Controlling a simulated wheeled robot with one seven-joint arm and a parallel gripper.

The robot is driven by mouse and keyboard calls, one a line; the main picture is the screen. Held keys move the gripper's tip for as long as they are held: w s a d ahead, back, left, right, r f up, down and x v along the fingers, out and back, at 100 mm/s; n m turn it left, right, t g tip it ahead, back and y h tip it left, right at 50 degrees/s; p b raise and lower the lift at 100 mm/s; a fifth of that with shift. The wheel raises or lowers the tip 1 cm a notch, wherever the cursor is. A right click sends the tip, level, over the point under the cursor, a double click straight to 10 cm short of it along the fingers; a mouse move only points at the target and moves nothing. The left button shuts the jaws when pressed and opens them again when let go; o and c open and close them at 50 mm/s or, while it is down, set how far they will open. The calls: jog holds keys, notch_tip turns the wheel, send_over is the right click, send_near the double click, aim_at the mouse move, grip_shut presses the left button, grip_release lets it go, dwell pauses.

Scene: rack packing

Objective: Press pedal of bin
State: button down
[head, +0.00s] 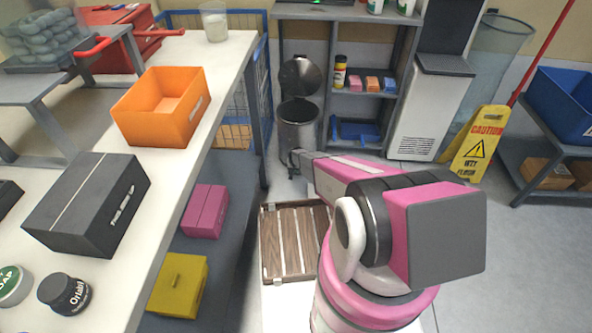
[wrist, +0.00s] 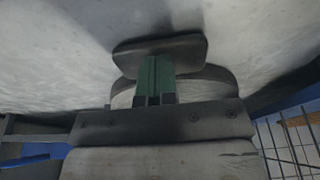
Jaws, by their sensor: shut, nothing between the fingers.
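The bin (head: 298,132) is a grey metal cylinder standing at the back, left of the grey shelf. Its round lid (head: 300,76) is raised, and the dark inside shows. My arm reaches toward the bin's foot, and its end hides the pedal in the head view. In the wrist view my gripper (wrist: 154,68) shows green fingers, shut and empty. Their tips lie over a dark rounded plate (wrist: 190,47), which looks like the pedal. The fingers appear to touch it, but exact contact is hard to tell.
A grey shelf (head: 392,60) stands right of the bin. A blue wire cage (head: 256,100) is to its left. A wooden slatted pallet (head: 283,262) lies on the floor beside my arm. A yellow caution sign (head: 478,145) stands at right. The long white table (head: 205,110) is at left.

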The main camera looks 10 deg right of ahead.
jog(key=shift+s, duration=0.1)
jog(key=s, duration=0.2)
jog(key=s+r, duration=0.1)
jog(key=shift+a, duration=0.3)
jog(key=shift+w, duration=0.1)
jog(key=v, duration=1)
jog(key=shift+r, duration=0.35)
jog(key=s+d+r+g, duration=0.1)
jog(key=s+d+r, duration=0.1)
jog(key=s+r, duration=0.8)
jog(key=s+d+r+n+g, duration=0.1)
jog(key=s+d+r, duration=0.1)
jog(key=s+r, duration=0.8)
jog(key=s+d+r+n, duration=0.1)
jog(key=s+d+r, duration=0.1)
jog(key=s+r, duration=0.9)
notch_tip(320, 180, up, 11)
jog(key=shift+f+g+y, duration=0.25)
jog(key=shift+g+y, duration=0.05)
jog(key=shift+g, duration=0.1)
